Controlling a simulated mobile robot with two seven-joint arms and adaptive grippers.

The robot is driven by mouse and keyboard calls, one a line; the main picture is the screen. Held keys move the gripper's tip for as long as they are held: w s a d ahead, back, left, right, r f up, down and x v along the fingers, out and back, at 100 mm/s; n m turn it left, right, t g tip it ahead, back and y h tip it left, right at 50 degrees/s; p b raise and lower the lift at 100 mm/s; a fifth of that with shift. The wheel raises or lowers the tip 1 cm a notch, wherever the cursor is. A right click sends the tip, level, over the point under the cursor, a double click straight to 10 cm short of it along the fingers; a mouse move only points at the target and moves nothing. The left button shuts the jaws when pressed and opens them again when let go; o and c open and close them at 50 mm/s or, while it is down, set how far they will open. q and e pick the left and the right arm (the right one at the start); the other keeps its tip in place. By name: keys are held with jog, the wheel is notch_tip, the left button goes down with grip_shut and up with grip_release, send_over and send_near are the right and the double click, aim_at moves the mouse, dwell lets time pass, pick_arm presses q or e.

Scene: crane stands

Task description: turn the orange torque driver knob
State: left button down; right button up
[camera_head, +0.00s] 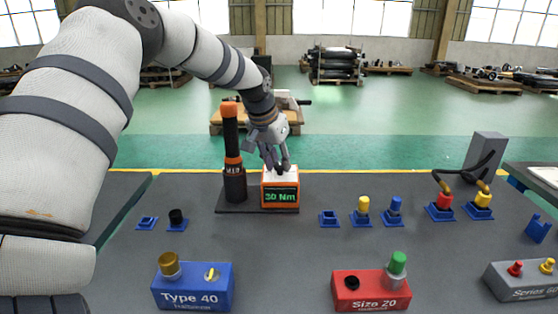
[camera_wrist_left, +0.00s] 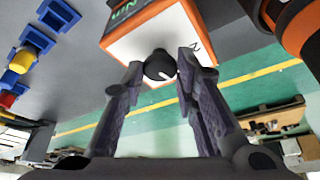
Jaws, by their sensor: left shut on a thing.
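The torque driver (camera_head: 232,150) stands upright in its black holder, with a black shaft and orange bands. To its right is an orange box (camera_head: 265,192) with a white top and a green "30 Nm" display. In the left wrist view the box (camera_wrist_left: 150,38) has a round dark knob (camera_wrist_left: 160,66) with a white mark on its white face. My left gripper (camera_head: 277,167) comes down from above onto the box's top. Its fingers (camera_wrist_left: 159,72) are on either side of the knob, shut on it. In the head view the fingers hide the knob. My right gripper is not in view.
On the grey bench stand a blue "Type 40" box (camera_head: 193,294), a red "Size 20" box (camera_head: 372,297) and a grey "Series 60" box (camera_head: 525,286). Several blue holders with coloured plugs stand to the right. Cables loop near a grey post (camera_head: 487,155). The bench middle is clear.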

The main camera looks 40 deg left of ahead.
aim_at(277, 166)
pick_arm(q)
jog(key=m, duration=0.1)
jog(key=m+h, duration=0.1)
jog(key=m, duration=0.1)
jog(key=shift+a+f+m, duration=0.15)
jog(key=shift+f+m, duration=0.15)
jog(key=shift+a+m+g+h+b, duration=0.15)
jog(key=shift+m+h+b, duration=0.3)
jog(key=shift+m, duration=0.55)
jog(key=shift+d+m+g+h+b, duration=0.1)
jog(key=shift+m+g+h+b, duration=0.25)
jog(key=shift+m, duration=0.65)
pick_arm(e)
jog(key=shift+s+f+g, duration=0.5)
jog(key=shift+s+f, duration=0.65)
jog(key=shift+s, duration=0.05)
pick_arm(q)
jog(key=c, duration=1.2)
grip_release()
jog(key=shift+c, duration=0.2)
jog(key=shift+w+r, duration=0.1)
notch_tip(277, 166, up, 10)
